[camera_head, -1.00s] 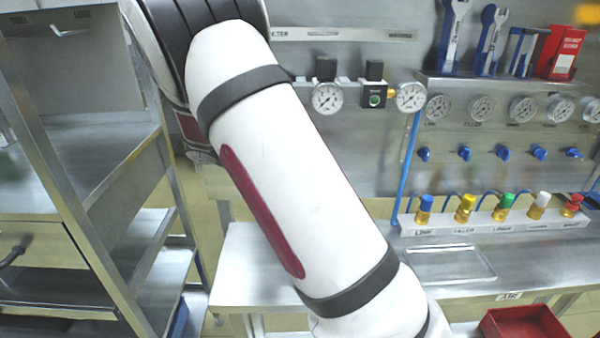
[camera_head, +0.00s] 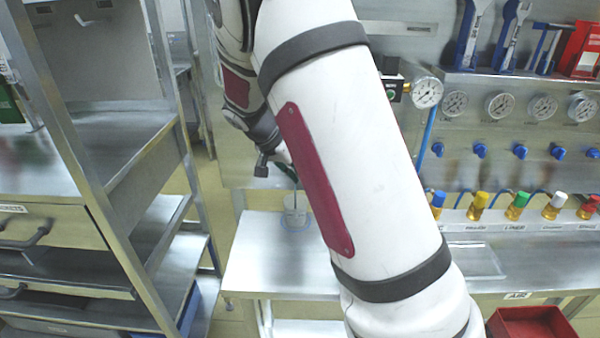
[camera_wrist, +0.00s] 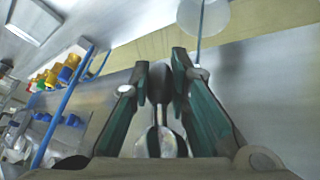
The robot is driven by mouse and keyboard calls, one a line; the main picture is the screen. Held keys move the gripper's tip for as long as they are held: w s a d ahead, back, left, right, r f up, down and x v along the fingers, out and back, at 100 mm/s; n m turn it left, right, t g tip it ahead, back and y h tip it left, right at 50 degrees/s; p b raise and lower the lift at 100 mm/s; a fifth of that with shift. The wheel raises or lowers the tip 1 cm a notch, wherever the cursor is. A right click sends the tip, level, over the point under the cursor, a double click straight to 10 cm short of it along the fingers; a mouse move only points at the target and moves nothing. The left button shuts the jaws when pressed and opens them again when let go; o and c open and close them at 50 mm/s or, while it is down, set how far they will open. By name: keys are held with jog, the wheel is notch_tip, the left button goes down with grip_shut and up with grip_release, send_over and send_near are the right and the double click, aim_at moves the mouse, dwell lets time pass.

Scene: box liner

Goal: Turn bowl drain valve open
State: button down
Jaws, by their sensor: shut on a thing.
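In the wrist view my gripper (camera_wrist: 162,82) has its two green fingers closed around a narrow dark grey piece. It looks like the drain valve, but its shape and turn angle cannot be made out. A shiny rounded part (camera_wrist: 160,143) shows between the fingers, nearer the camera. In the head view a green finger of my gripper (camera_head: 287,172) shows left of my white arm. The fingertips and the filter bowl are hidden there by the arm. A clear cup (camera_head: 296,212) stands on the bench below the gripper.
A round pressure gauge (camera_head: 427,93) is right of my arm. Blue knobs (camera_head: 520,151) and coloured brass fittings (camera_head: 517,205) line the right side. A metal shelf rack (camera_head: 110,155) stands left. A red bin (camera_head: 527,325) is at lower right. The bench front (camera_head: 265,265) is clear.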

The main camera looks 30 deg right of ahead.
jog(key=c, duration=1.5)
grip_release()
jog(key=shift+w+a+r, duration=0.1)
jog(key=shift+a+r, duration=0.05)
jog(key=shift+r, duration=0.05)
jog(key=shift+v, duration=3.7)
